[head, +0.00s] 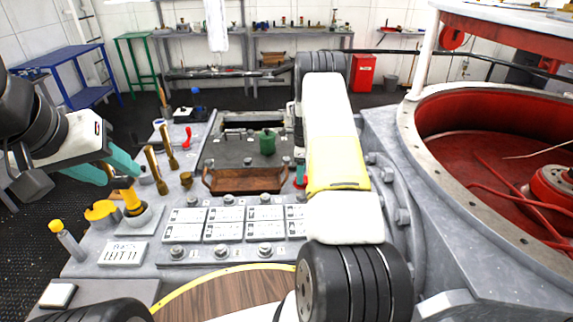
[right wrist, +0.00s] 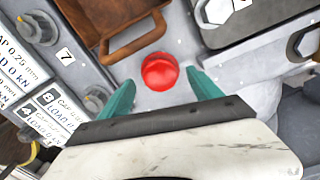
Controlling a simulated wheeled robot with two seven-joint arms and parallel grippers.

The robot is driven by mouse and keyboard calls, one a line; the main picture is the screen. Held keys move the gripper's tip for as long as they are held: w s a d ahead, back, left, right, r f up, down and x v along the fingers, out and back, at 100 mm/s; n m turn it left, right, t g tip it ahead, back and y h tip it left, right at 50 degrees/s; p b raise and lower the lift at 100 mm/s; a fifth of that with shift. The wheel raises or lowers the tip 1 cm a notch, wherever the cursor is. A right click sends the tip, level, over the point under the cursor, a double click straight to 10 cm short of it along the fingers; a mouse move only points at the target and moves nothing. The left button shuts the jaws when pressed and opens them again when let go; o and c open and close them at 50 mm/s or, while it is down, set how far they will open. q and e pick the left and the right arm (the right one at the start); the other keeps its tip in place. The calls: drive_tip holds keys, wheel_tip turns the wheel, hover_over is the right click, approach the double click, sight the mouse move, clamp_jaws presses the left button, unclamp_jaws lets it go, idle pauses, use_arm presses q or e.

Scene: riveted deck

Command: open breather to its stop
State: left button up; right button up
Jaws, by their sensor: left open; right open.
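I cannot tell for certain which part is the breather. A yellow-topped fitting (head: 131,200) stands on a square base at the left of the grey deck. A round red knob (right wrist: 160,72) sits on the deck, seen from above in the right wrist view. My right gripper (right wrist: 163,98) is open, its teal fingertips on either side of the knob with gaps showing. In the head view my right arm hides most of that gripper.
A brown tray (head: 247,181) lies beside the knob. White label plates (head: 226,223) and several bolts fill the front deck. Brass-coloured handles (head: 155,168) stand right of the left gripper. A large red-lined drum (head: 412,140) bounds the right side.

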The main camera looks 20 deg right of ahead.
drive_tip(key=shift+f, duration=1.4)
drive_tip(key=c, duration=1.4)
drive_tip(key=shift+o, duration=0.2)
drive_tip(key=shift+n, duration=0.3)
